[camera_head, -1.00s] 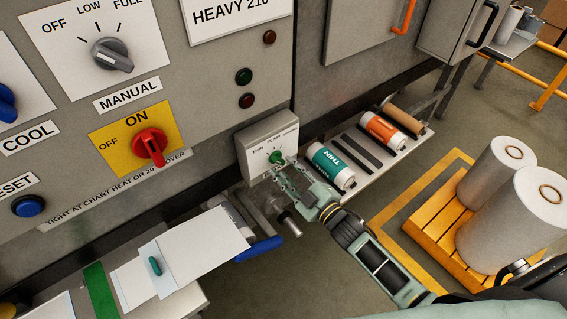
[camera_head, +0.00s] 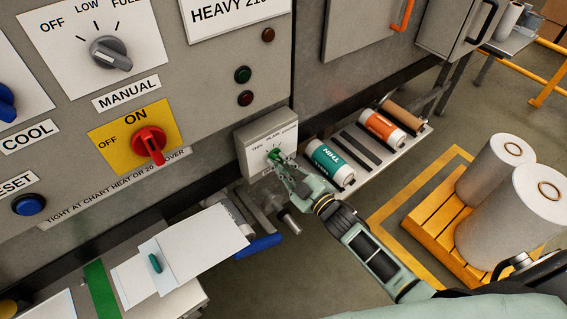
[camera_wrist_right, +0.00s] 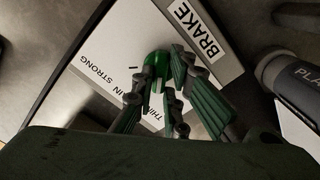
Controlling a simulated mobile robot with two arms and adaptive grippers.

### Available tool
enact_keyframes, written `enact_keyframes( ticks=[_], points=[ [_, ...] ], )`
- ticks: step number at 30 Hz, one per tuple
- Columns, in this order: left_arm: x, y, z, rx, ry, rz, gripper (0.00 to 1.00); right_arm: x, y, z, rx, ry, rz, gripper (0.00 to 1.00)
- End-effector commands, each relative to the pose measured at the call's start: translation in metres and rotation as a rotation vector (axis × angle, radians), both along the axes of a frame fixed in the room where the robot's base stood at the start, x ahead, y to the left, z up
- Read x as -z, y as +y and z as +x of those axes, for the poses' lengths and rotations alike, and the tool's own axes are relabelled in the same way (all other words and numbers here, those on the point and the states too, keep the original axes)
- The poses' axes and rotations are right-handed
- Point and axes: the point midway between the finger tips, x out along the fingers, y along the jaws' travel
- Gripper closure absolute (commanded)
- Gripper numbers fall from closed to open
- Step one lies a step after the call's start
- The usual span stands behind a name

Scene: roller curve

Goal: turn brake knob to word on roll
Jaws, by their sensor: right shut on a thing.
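The brake box (camera_head: 262,131) is a pale box on the machine front with a small green knob (camera_head: 273,153) and the words THIN, PLAIN and STRONG. In the right wrist view the knob (camera_wrist_right: 155,66) shows beside the BRAKE label (camera_wrist_right: 197,29). My right gripper (camera_head: 279,160) is at the knob, its fingers (camera_wrist_right: 166,92) closed on it. The fingers partly cover the knob and the dial, so I cannot tell which word it points to. A grey roll (camera_wrist_right: 301,74) beside the box shows the letters PLA; the rest is cut off. My left gripper is not in view.
A teal THIN roll (camera_head: 330,163) and an orange roll (camera_head: 383,127) lie on a rack right of the box. Large white rolls (camera_head: 492,172) stand on a yellow pallet (camera_head: 432,222).

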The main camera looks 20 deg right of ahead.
Motion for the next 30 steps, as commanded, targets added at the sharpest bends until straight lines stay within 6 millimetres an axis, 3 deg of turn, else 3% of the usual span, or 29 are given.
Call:
enact_keyframes(
  ticks=[11, 30],
  points=[
    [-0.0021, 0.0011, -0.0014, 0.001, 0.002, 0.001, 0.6, -0.0004, 0.0, -0.0002, -0.001, 0.025, 0.067, 1.0],
    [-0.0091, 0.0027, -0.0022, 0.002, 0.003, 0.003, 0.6, -0.0004, -0.0007, 0.0, -0.001, 0.184, 0.506, 1.0]
  ],
)
